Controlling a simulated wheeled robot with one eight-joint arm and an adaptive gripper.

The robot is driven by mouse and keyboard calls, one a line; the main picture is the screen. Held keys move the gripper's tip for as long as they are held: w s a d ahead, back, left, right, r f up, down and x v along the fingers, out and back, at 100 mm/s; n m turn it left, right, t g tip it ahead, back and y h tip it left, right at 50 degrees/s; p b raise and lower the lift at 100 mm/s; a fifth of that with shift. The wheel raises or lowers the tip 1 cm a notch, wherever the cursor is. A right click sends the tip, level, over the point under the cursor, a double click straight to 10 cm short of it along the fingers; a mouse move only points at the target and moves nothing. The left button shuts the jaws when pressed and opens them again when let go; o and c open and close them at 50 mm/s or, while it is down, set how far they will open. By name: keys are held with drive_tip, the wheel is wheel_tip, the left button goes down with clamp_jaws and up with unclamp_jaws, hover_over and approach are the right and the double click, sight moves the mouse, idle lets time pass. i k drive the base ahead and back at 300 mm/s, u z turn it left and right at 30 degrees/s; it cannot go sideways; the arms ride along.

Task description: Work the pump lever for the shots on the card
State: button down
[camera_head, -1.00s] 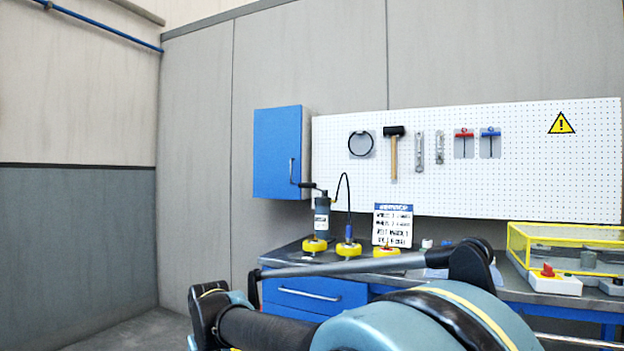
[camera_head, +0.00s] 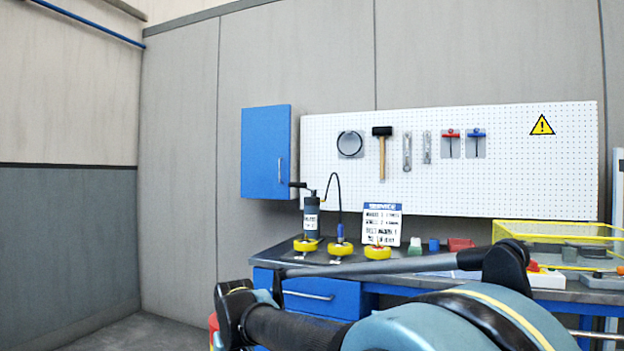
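The grease pump (camera_head: 311,216) is a dark grey upright cylinder with a pale label, standing at the left end of the bench. Its black pump lever (camera_head: 298,185) sticks out to the left from the top. A black hose (camera_head: 336,180) arches from the pump to a blue fitting (camera_head: 340,233) at the middle yellow wheel. The card (camera_head: 381,223), white with a blue heading, stands behind the right yellow wheel; its lines are too small to read surely. My arm fills the lower foreground, well in front of the pump. My gripper cannot be made out.
Three yellow wheels (camera_head: 377,253) sit in a row on the bench (camera_head: 262,257). A yellow-framed clear box (camera_head: 557,234) stands at the right. A blue cabinet (camera_head: 265,152) and a white pegboard (camera_head: 540,180) with tools hang behind. The floor at the left is clear.

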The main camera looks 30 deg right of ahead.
sight(291, 185)
drive_tip(key=i, duration=1)
